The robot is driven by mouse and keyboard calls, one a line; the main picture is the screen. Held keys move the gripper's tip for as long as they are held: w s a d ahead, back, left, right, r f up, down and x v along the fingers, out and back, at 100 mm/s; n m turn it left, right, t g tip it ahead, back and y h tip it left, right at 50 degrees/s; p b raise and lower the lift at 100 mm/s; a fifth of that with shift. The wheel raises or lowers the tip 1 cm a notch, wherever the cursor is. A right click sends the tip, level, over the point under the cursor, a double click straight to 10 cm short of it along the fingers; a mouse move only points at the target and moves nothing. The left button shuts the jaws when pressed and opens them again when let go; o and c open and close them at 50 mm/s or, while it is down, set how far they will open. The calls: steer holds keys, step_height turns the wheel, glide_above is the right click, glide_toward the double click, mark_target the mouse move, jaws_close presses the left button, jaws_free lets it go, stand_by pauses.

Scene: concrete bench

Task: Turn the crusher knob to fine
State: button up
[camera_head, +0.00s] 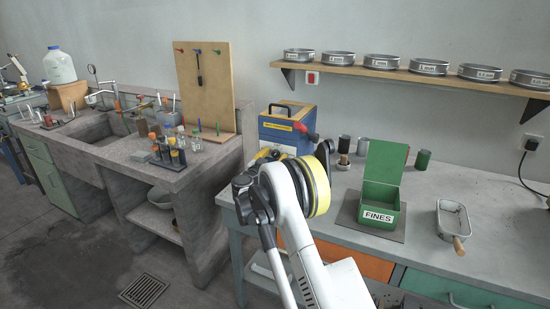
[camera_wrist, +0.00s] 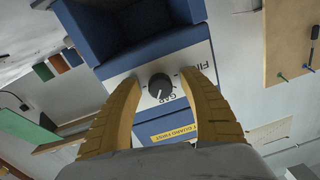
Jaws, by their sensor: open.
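The crusher is a blue box (camera_head: 284,128) at the back left of the grey bench, with a yellow label and a red-tipped lever. In the wrist view its pale panel carries a round dark knob (camera_wrist: 160,87). The word GAP is printed beside the knob, and lettering beginning FIN is partly visible towards the upper right. The knob's exact pointer direction is too small to tell. My gripper (camera_wrist: 161,77) is open, with one yellow finger on each side of the knob in the picture. I cannot tell whether the fingers touch it. In the head view my arm hides the crusher's lower front.
An open green FINES box (camera_head: 381,205) stands on a dark mat to the right, with a metal scoop pan (camera_head: 452,220) beyond it. Dark and grey cylinders stand behind. A shelf (camera_head: 400,75) of sieves hangs above. A pegboard (camera_head: 205,90) stands left.

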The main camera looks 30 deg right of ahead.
steer(key=shift+c, duration=0.6)
jaws_close()
